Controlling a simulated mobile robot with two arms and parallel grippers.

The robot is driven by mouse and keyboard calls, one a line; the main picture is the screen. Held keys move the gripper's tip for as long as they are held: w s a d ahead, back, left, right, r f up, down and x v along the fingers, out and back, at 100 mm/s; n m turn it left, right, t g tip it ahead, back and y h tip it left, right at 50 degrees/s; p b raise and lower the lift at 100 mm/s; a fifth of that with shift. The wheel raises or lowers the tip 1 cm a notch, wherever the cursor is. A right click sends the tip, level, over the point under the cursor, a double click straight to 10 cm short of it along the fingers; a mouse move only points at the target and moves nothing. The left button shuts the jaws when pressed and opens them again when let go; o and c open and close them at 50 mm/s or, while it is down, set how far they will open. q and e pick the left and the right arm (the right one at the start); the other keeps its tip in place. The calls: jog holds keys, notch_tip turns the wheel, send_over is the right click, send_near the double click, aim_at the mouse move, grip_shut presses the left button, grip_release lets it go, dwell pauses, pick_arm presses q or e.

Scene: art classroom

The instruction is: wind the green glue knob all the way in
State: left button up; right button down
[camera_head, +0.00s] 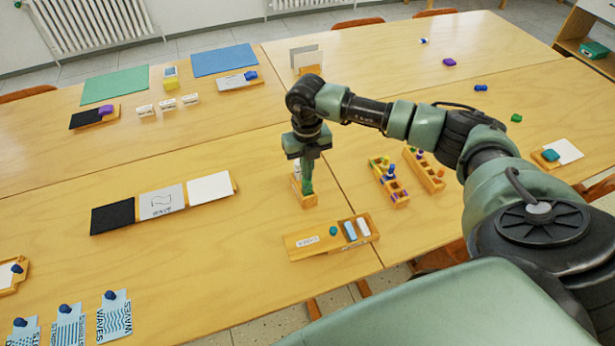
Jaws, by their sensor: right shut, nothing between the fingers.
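My right gripper (307,180) points straight down over a small wooden stand (304,199) near the middle of the table. Its fingers are shut with nothing seen held between them. A dark green part shows at the fingertips, just above the stand; I cannot tell whether it is the glue knob or the finger ends, nor whether they touch. A small teal-green knob-like piece (333,231) sits in the wooden tray (301,252) in front, beside a blue and a white block. My left gripper is not in view.
Wooden racks with coloured pieces (398,201) stand right of the gripper, under my right arm. A wooden strip with black, printed and white cards (161,202) lies to the left. Blue-knobbed cards (114,315) lie front left. The table between is clear.

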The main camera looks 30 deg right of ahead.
jog(key=shift+f, duration=0.25)
jog(key=shift+r, duration=0.25)
jog(key=shift+r, duration=0.35)
jog(key=shift+c, duration=2)
grip_release()
